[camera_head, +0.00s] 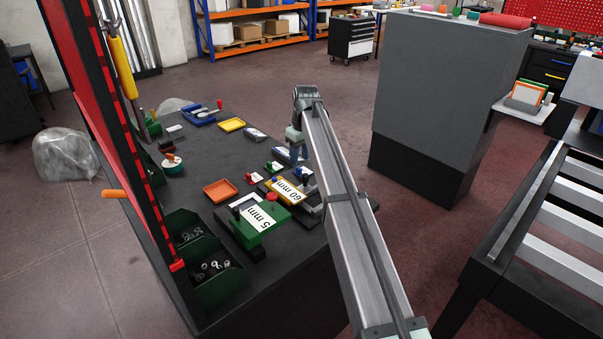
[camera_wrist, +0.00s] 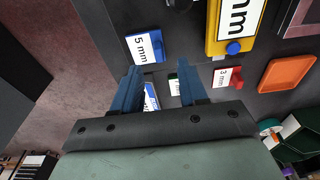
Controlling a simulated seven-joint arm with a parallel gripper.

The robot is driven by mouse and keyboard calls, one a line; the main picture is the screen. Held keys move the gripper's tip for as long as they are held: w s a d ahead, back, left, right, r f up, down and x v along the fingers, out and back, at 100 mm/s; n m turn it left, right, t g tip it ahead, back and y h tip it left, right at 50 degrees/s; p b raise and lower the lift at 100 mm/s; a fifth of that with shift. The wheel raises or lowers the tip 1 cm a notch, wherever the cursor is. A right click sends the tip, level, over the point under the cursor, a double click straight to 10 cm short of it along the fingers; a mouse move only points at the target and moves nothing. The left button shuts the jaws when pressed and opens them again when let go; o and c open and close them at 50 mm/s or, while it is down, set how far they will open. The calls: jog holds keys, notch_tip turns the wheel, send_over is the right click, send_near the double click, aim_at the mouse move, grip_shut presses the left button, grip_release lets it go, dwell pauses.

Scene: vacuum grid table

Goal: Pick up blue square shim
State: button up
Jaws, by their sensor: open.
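My gripper (camera_wrist: 160,88) is open, with its two blue fingers pointing down over the dark table. A blue piece with a white label (camera_wrist: 151,97) shows between the fingers, partly hidden by the gripper body. Another blue piece, labelled 5 mm (camera_wrist: 145,47), lies flat ahead of the left finger in the wrist view. The frames do not make clear which of these is the square shim.
A small green piece (camera_wrist: 174,86) lies near the right finger, with a red 3 mm piece (camera_wrist: 228,77) beside it. A yellow 60 mm block (camera_head: 286,191), a green 5 mm block (camera_head: 246,232) and an orange tray (camera_head: 220,191) are nearby. Green bins (camera_head: 220,289) line the left edge.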

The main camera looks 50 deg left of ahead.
aim_at(299, 168)
jog(key=shift+a+f, duration=0.15)
jog(key=shift+f, duration=1.15)
jog(key=shift+a+f, duration=0.15)
jog(key=shift+f, duration=1.15)
grip_shut()
